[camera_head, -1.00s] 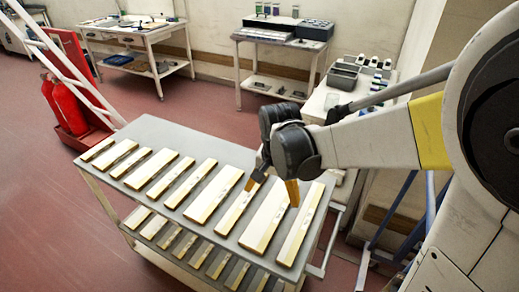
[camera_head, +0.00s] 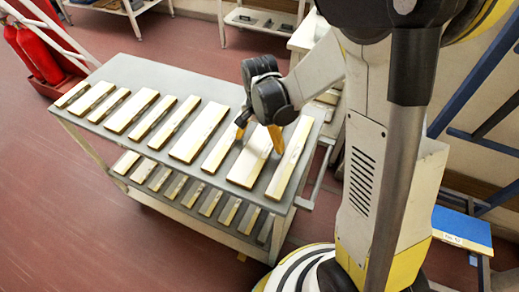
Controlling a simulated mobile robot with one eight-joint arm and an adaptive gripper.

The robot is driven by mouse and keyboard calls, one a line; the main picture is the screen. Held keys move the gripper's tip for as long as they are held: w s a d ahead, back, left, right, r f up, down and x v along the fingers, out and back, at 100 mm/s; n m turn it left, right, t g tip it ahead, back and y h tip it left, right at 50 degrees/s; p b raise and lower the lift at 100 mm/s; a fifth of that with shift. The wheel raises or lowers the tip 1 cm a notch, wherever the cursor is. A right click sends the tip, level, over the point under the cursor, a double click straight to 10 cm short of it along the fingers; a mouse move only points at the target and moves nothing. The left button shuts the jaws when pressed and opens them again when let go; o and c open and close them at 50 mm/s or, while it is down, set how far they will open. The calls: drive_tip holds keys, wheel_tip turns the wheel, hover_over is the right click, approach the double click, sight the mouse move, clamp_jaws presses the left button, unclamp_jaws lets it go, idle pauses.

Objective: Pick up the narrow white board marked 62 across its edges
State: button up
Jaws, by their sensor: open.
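Several pale white boards, some narrow and some wide, lie flat in a row across the top shelf of a grey cart (camera_head: 150,75). Narrow ones include the rightmost board (camera_head: 284,170) and one left of the middle (camera_head: 174,124). Marks on the boards are too small to read, so I cannot tell which is 62. My gripper (camera_head: 258,134) points down with its two orange-tipped fingers apart and nothing between them. It is over the right part of the shelf, above a wide board (camera_head: 243,172), whose far end it partly hides.
The cart's lower shelf holds more boards (camera_head: 229,211). A side rail (camera_head: 318,180) runs along the cart's right end. Red fire extinguishers (camera_head: 40,52) stand at the far left. A blue-topped bench (camera_head: 462,229) is at the right. Red floor is open at the left front.

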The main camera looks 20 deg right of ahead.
drive_tip(key=shift+f, duration=0.8)
drive_tip(key=shift+r, duration=0.1)
drive_tip(key=c, duration=1.4)
drive_tip(key=shift+r, duration=0.1)
